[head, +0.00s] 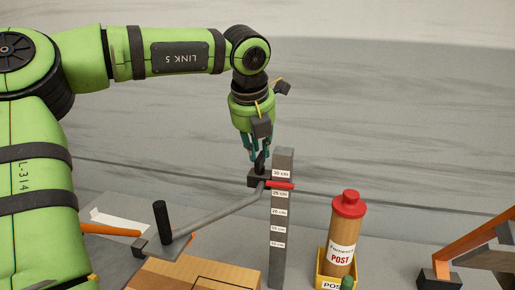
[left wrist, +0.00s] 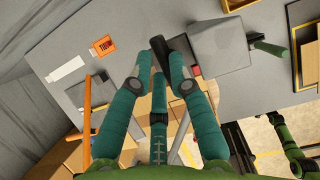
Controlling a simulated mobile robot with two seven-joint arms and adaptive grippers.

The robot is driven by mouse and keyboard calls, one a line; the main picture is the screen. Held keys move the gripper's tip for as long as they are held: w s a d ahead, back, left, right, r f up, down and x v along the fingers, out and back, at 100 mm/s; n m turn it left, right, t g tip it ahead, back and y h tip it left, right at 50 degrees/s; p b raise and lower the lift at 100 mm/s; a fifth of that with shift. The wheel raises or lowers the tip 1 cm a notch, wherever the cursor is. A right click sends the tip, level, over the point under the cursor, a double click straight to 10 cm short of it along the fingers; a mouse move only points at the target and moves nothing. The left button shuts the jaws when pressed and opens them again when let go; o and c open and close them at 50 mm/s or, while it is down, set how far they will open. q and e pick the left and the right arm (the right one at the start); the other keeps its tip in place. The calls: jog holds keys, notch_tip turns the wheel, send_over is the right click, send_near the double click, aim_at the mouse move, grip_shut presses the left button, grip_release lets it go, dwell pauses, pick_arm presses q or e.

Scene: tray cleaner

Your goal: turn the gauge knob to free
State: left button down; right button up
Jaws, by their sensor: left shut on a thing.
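The gauge is an upright grey post (head: 280,240) with white centimetre labels. A dark slider block (head: 257,179) sits near its top, and a red pointer (head: 280,185) lies between the 30 and 25 labels. A black knob (head: 261,161) stands on the block. My left gripper (head: 256,154) points down from above and its teal fingers are shut on the knob. In the left wrist view the dark knob (left wrist: 160,46) lies between the fingertips, beside the grey post top (left wrist: 220,52). The knob's setting cannot be read. My right gripper does not show.
A grey bar (head: 215,215) runs left from the slider to a black upright handle (head: 161,222). A cardboard box (head: 195,276) lies in front. A red-capped tube (head: 344,235) stands in a yellow holder to the right. An orange-armed tool (head: 480,240) is at far right.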

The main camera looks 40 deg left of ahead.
pick_arm(q)
jog(key=c, duration=1.4)
grip_release()
jog(key=v, duration=1.2)
